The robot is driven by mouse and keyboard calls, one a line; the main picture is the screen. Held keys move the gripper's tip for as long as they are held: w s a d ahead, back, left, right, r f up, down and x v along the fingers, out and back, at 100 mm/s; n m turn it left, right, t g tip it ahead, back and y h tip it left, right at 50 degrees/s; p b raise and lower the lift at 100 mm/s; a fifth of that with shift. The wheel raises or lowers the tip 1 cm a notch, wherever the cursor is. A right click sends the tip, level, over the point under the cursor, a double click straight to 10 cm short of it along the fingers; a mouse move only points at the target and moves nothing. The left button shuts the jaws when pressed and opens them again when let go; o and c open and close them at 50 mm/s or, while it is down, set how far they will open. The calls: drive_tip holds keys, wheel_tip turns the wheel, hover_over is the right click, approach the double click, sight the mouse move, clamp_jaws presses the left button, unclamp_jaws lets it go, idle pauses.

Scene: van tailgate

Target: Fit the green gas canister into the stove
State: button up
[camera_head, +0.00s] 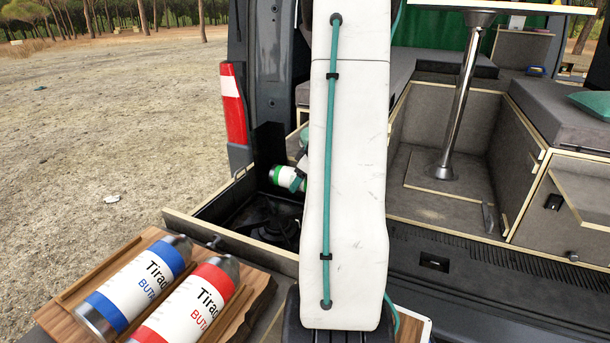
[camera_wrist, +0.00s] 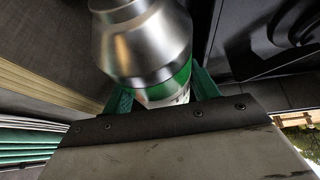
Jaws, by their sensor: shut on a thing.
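The green-banded gas canister (camera_head: 287,178) is held over the black stove (camera_head: 262,212) in the head view, mostly hidden behind my arm. It lies roughly on its side. In the wrist view, the canister (camera_wrist: 148,45) shows its silver shoulder and green band. My gripper (camera_wrist: 160,95) is shut on it, with teal fingers on either side. The gripper (camera_head: 300,181) is largely hidden in the head view. The stove sits in an open tray at the tailgate, and part of it (camera_wrist: 285,40) shows at the right of the wrist view. Whether canister and stove touch cannot be told.
A blue-banded canister (camera_head: 135,285) and a red-banded canister (camera_head: 192,305) lie on a wooden rack (camera_head: 95,268) at the lower left. A metal table leg (camera_head: 462,100) stands inside the van. The tray's wooden edge (camera_head: 235,238) borders the stove.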

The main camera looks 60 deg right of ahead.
drive_tip(key=shift+x, duration=1.3)
drive_tip(key=shift+w+a+f, duration=0.15)
drive_tip(key=shift+w+f, duration=0.15)
drive_tip(key=shift+f, duration=0.35)
clamp_jaws()
drive_tip(key=shift+w+a+f, duration=0.15)
drive_tip(key=shift+f, duration=0.65)
drive_tip(key=shift+w+f, duration=0.15)
drive_tip(key=shift+f, duration=1)
